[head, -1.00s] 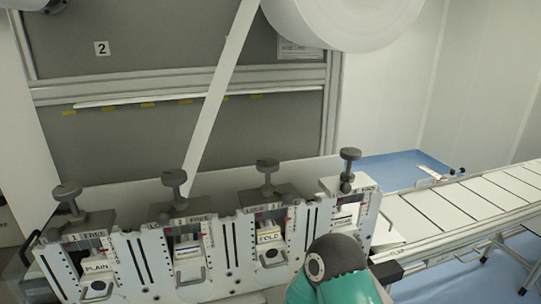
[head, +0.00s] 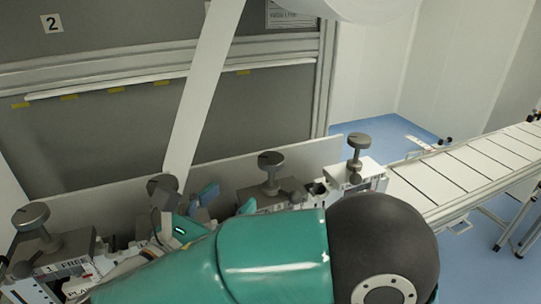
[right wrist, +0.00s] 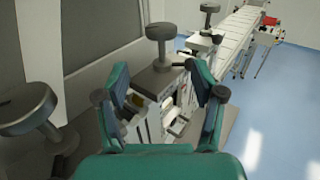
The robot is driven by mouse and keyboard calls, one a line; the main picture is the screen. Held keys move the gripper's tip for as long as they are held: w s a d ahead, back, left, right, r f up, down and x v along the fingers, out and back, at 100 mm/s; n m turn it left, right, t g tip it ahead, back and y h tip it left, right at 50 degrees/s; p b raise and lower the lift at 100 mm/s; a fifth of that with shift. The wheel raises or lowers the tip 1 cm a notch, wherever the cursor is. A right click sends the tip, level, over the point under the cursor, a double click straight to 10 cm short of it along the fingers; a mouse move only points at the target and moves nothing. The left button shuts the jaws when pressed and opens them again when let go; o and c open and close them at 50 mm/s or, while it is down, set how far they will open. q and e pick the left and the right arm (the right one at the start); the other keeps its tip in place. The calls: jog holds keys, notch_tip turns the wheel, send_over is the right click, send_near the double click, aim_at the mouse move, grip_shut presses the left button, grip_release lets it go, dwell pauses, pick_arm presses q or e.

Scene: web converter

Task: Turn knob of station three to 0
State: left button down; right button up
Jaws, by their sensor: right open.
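Station three's knob is a grey round knob on a short stem (head: 270,160). It stands upright to the right of my right gripper (head: 183,205) in the head view. In the right wrist view the same knob seems to be the one (right wrist: 160,33) ahead of the open fingers of my right gripper (right wrist: 160,82), apart from them. The fingers are empty. Any setting marks on the knob are too small to read. My arm hides most of station three's front. My left gripper is not in view.
Station two's knob (head: 160,184) is close behind my right gripper. It seems to be the large knob (right wrist: 28,108) at left in the wrist view. Station one's knob (head: 31,217) is at left, the fourth (head: 357,142) at right. A conveyor (head: 455,165) extends right.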

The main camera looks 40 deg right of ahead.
aim_at(277, 153)
jog(key=b+x, duration=0.3)
jog(key=x, duration=0.2)
jog(key=b+x, duration=0.3)
jog(key=x, duration=0.3)
jog(key=b+x, duration=0.3)
jog(key=x, duration=0.2)
jog(key=shift+d+r, duration=0.3)
jog(key=shift+d, duration=0.1)
jog(key=c, duration=0.9)
jog(key=shift+w, duration=0.1)
jog(key=shift+c, duration=0.5)
jog(key=shift+f, duration=0.1)
